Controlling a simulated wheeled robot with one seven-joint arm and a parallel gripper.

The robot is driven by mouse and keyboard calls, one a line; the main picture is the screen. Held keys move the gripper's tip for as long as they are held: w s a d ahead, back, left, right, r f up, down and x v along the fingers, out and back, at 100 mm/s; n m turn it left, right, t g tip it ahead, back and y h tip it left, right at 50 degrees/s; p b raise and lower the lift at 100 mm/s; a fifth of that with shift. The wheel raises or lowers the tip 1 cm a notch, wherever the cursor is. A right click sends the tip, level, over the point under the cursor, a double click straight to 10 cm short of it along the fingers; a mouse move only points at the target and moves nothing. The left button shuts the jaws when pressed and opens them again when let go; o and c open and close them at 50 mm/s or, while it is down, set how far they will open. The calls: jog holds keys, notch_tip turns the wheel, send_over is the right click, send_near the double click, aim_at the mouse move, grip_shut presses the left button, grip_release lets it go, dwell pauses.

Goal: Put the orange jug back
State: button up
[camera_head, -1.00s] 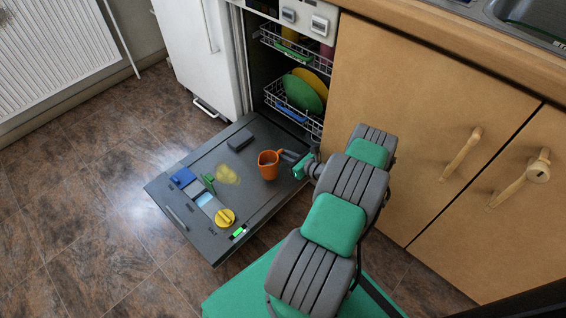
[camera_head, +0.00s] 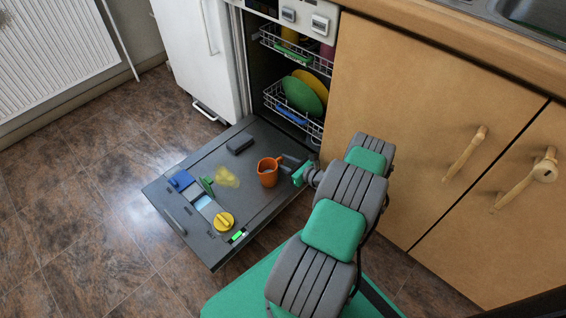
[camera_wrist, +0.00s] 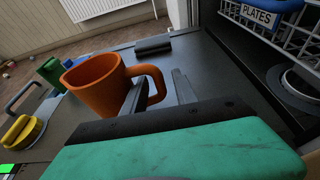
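The orange jug (camera_head: 268,172) stands upright on the inner face of the lowered appliance door (camera_head: 165,205). In the wrist view, the jug (camera_wrist: 98,84) is left of centre, with its handle pointing right toward my gripper. My gripper (camera_head: 290,161) is low over the door at the jug's right side. In the wrist view, my gripper (camera_wrist: 159,90) is open, with one finger by the inside of the handle loop and the other outside it. The handle's outer strip lies between them, with a visible gap to the outer finger.
Behind the door, the open rack (camera_head: 285,98) holds green and yellow plates. The door carries a black block (camera_head: 240,144), a blue piece (camera_head: 181,180), a green piece (camera_head: 207,186), a yellow knob (camera_head: 224,221) and a yellow stain (camera_head: 226,177). A wooden cabinet (camera_head: 400,110) stands right.

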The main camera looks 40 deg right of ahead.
jog(key=shift+r+p, duration=0.3)
jog(key=shift+r, duration=0.05)
jog(key=p+v, duration=0.3)
jog(key=v, duration=0.9)
jog(key=shift+f, duration=0.2)
jog(key=shift+s+d, duration=0.1)
jog(key=shift+s, duration=0.05)
